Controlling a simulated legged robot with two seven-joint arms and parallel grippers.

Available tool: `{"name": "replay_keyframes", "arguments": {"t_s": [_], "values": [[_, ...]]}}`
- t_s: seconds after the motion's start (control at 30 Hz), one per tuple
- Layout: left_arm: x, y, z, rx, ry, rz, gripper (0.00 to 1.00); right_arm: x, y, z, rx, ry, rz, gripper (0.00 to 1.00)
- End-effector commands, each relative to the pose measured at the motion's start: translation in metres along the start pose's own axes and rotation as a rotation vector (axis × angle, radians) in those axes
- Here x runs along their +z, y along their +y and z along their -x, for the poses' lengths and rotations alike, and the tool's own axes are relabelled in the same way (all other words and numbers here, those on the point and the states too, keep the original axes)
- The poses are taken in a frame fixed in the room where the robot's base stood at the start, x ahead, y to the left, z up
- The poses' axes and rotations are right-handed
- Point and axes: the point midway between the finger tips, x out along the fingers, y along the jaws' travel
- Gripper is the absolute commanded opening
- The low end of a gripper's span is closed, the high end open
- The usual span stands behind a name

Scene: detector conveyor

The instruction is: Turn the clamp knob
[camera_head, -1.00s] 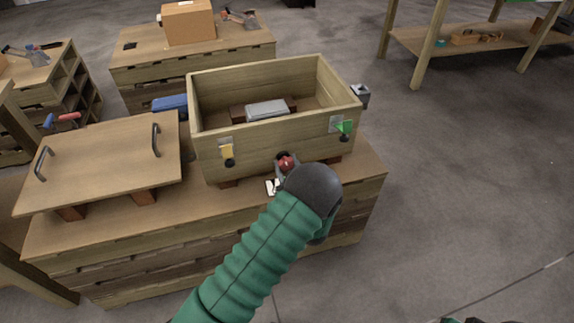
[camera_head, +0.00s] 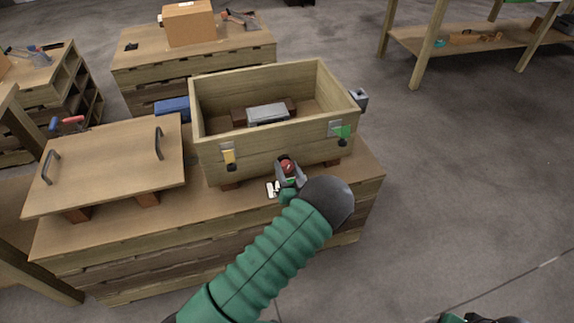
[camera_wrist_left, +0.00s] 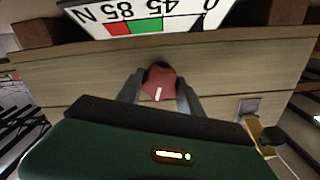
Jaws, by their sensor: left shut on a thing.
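The red clamp knob (camera_head: 287,166) is on the front wall of the open wooden box (camera_head: 256,80). My left gripper (camera_head: 289,178) is shut on it. In the left wrist view, the two grey fingers (camera_wrist_left: 160,90) stand on either side of the red knob (camera_wrist_left: 157,78), which has a short pale line on its face. A dial plate (camera_wrist_left: 120,29) with red, green and white bands and numbers shows upside down beside the knob. My right gripper is not in view; only a bit of dark and green arm shows at the bottom right edge.
A yellow latch (camera_head: 229,157) and a green latch (camera_head: 343,131) are on the box front. A grey block (camera_head: 267,113) lies inside the box. A wooden lid with two handles (camera_head: 105,170) rests on blocks at left. A small white item (camera_head: 271,190) lies near the gripper.

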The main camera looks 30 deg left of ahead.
Motion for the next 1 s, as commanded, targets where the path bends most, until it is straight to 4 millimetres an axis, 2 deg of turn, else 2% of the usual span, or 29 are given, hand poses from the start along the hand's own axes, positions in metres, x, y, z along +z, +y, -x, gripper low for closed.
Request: {"name": "replay_keyframes", "arguments": {"t_s": [0.4, 0.7, 1.0], "values": [[-0.001, 0.002, 0.001, 0.004, 0.0, -0.395, 0.03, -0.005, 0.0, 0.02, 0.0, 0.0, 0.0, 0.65], [0.0, 0.003, 0.001, 0.006, 0.0, -0.666, 0.03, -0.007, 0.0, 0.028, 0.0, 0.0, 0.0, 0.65], [0.001, 0.005, 0.001, 0.007, 0.002, -0.86, 0.03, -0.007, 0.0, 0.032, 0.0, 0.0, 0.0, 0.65]]}}
